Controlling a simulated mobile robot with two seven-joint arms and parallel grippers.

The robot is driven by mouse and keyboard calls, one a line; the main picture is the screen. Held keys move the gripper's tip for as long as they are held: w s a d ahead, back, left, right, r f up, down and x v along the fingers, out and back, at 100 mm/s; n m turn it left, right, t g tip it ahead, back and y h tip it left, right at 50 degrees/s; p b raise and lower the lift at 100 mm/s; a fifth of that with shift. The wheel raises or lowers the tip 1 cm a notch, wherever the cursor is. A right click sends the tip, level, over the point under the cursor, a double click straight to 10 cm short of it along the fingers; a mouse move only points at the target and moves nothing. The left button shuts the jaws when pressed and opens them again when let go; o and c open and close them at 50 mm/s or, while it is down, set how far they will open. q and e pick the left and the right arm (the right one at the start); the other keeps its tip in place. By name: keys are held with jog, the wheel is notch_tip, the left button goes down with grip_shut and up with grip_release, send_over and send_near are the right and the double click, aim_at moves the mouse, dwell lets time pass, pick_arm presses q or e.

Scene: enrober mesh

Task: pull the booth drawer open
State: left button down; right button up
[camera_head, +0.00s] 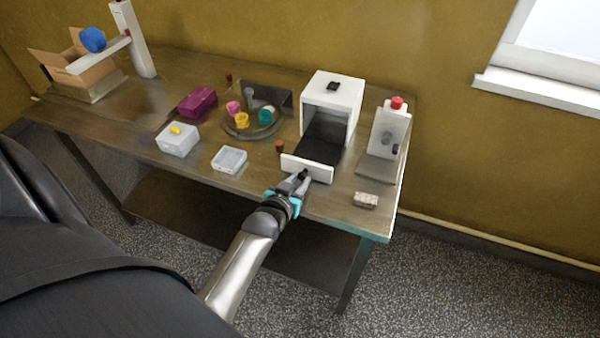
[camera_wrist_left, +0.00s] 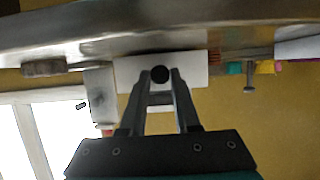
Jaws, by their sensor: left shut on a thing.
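The white booth (camera_head: 345,92) stands on the table towards the right, its front opening facing me. Its drawer (camera_head: 317,169) stands out of the booth, with the dark drawer floor (camera_head: 318,148) showing behind the white front panel. My left gripper (camera_head: 301,178) is at the drawer front, shut on its dark round knob. In the left wrist view the knob (camera_wrist_left: 160,74) sits between the two fingertips, with the white drawer front (camera_wrist_left: 195,68) behind it. My right gripper is in neither view.
A clear lidded box (camera_head: 229,159) and a small brown cup (camera_head: 279,146) are left of the drawer. A pale block (camera_head: 366,200) lies to its right, near the table's front edge. A red-capped dispenser (camera_head: 391,130) stands right of the booth. Floor is free in front.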

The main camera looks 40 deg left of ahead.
pick_arm(q)
jog(key=c, duration=0.6)
grip_release()
jog(key=shift+c, duration=0.2)
jog(key=p+v, duration=0.2)
jog(key=v, duration=1.3)
jog(key=shift+s+d, duration=0.1)
jog(key=s+d+f+m+g+h+b, duration=0.1)
jog(key=s+d+f+g+b, duration=0.15)
jog(key=f, duration=0.75)
jog(key=s+d+f+g+h+b, duration=0.1)
jog(key=s+d+f+g+b, duration=0.2)
jog(key=f, duration=0.7)
jog(key=s+d+f+m+g+h+b, duration=0.1)
jog(key=s+d+f, duration=0.25)
jog(key=f, duration=0.65)
jog(key=s+f+m+g+b, duration=0.3)
jog(key=s+f+g+b, duration=0.2)
jog(key=s+f, duration=1.1)
jog(key=shift+s+a+f, duration=0.25)
jog(key=shift+s+a, duration=0.25)
jog(key=shift+s, duration=0.35)
